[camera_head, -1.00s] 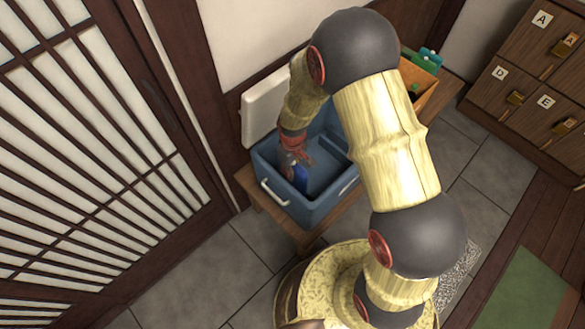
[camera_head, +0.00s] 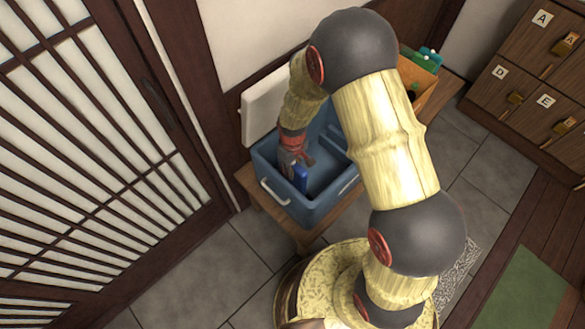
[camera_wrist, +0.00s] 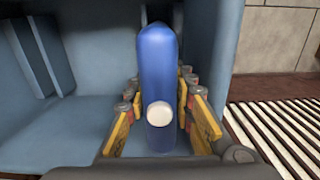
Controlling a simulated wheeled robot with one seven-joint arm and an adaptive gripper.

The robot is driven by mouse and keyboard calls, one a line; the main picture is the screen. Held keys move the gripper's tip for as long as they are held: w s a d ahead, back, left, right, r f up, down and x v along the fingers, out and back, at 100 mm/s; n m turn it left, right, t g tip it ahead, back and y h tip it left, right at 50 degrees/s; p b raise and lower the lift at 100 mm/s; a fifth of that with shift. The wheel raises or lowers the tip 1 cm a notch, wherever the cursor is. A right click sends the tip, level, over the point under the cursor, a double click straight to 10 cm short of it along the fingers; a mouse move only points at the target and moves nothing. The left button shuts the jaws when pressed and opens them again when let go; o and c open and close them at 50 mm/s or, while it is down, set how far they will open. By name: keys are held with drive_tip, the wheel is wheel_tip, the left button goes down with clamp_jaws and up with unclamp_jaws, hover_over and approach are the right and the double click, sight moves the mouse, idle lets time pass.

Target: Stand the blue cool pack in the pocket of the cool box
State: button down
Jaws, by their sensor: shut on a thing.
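The blue cool pack (camera_wrist: 160,75) stands edge-on between the two yellow-padded fingers of my gripper (camera_wrist: 160,118) in the wrist view, with a round white cap facing me. My gripper is shut on it. In the head view the blue pack (camera_head: 301,177) shows below my gripper (camera_head: 291,160), inside the blue cool box (camera_head: 325,207). The box is open, with its white lid (camera_head: 262,105) raised at the back. In the wrist view a narrow slot between upright blue panels (camera_wrist: 40,55) shows at the left, apart from the pack. The pack's lower end is hidden.
The cool box stands on a wooden bench (camera_head: 252,185) against the wall. An orange crate (camera_head: 420,88) with green things stands to its right on the bench. My arm hides part of the box's right side. Lettered wooden lockers (camera_head: 530,75) stand at the far right.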

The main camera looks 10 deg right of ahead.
drive_tip(key=shift+f+b, duration=0.45)
drive_tip(key=shift+f, duration=0.35)
idle(0.4)
drive_tip(key=shift+f+b, duration=0.35)
drive_tip(key=shift+f, duration=0.55)
drive_tip(key=shift+f+b, duration=0.6)
drive_tip(key=shift+f, duration=0.3)
drive_tip(key=shift+f+b, duration=0.4)
drive_tip(key=shift+f, duration=0.4)
drive_tip(key=c, duration=1.4)
unclamp_jaws()
